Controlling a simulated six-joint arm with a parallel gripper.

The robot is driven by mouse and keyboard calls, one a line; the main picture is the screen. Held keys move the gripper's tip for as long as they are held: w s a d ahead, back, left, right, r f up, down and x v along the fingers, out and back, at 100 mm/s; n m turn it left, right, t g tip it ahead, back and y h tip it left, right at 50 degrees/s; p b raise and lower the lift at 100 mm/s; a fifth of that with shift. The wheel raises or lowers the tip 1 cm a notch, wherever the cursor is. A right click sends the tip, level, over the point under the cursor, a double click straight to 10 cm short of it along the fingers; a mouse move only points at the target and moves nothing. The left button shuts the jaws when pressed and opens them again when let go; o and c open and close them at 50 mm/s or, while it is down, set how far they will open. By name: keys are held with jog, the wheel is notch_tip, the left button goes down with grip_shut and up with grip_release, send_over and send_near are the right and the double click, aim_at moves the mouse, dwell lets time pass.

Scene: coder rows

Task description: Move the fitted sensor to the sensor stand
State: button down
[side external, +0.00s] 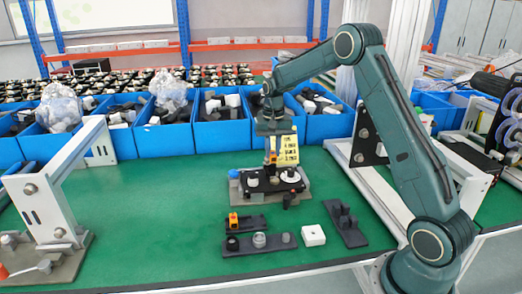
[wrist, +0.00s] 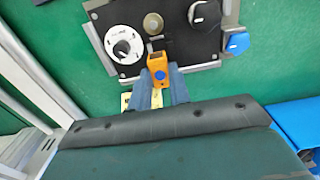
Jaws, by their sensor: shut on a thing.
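The orange sensor (wrist: 158,68) with a blue dot is between the fingers of my gripper (wrist: 167,86) in the wrist view. My gripper (side external: 271,160) is shut on it, low over the black panel (side external: 262,184) in the side view. The sensor is at the panel's edge, by a dark slot; I cannot tell whether it is seated or just clear. A dark stand with upright posts (side external: 345,222) is at front right. A second orange sensor (side external: 233,220) sits on a dark holder (side external: 252,225) at front left. Which one is the sensor stand is not clear.
A dark tray (side external: 280,245) with round parts and a white block (side external: 313,235) lie in front. Blue bins (side external: 165,138) line the back. Green table is free at left.

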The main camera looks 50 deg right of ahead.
jog(key=r, duration=0.3)
jog(key=shift+a+r, duration=0.35)
jog(key=shift+a, duration=0.05)
jog(key=s+a, duration=0.4)
jog(key=a, duration=0.5)
jog(key=s+a, duration=0.3)
jog(key=a, duration=0.6)
jog(key=shift+d+f, duration=0.2)
jog(key=shift+f, duration=2.65)
jog(key=shift+f, duration=0.2)
jog(key=shift+f, duration=1.65)
jog(key=shift+f, duration=0.25)
jog(key=shift+f, duration=0.5)
